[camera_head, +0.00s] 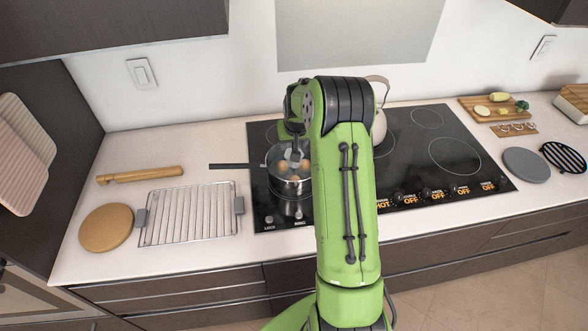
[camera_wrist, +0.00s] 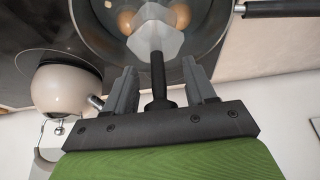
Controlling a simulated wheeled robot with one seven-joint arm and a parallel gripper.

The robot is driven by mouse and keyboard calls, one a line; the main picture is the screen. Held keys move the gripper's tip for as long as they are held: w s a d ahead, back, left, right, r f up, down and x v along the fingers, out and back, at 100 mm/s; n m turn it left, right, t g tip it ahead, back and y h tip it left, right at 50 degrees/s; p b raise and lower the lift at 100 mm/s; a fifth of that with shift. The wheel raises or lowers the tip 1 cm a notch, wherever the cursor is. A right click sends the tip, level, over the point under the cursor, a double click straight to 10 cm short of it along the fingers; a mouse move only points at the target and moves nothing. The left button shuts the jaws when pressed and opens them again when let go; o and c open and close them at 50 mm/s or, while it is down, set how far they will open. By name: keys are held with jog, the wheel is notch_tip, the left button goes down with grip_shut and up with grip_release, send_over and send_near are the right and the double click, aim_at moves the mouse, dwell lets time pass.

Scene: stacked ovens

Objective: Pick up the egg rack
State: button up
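The egg rack, a pale grey angular piece with a black upright handle, sits in the pot; it shows between my fingers in the wrist view (camera_wrist: 157,38) and partly in the head view (camera_head: 293,155). Brown eggs (camera_head: 283,166) are around it in the pot; two show in the wrist view (camera_wrist: 181,15). The steel pot (camera_head: 270,178) stands on the cooktop's front left. My gripper (camera_wrist: 160,72) is open, with one finger on each side of the black handle and a visible gap to both. In the head view my arm hides part of the pot.
The pot's black handle (camera_head: 232,165) points left. A kettle (camera_head: 379,125) stands behind my arm; it also shows in the wrist view (camera_wrist: 62,88). A wire rack (camera_head: 190,213), round board (camera_head: 106,227) and rolling pin (camera_head: 140,175) lie on the left counter. Food boards (camera_head: 494,108) lie right.

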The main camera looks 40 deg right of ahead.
grip_shut()
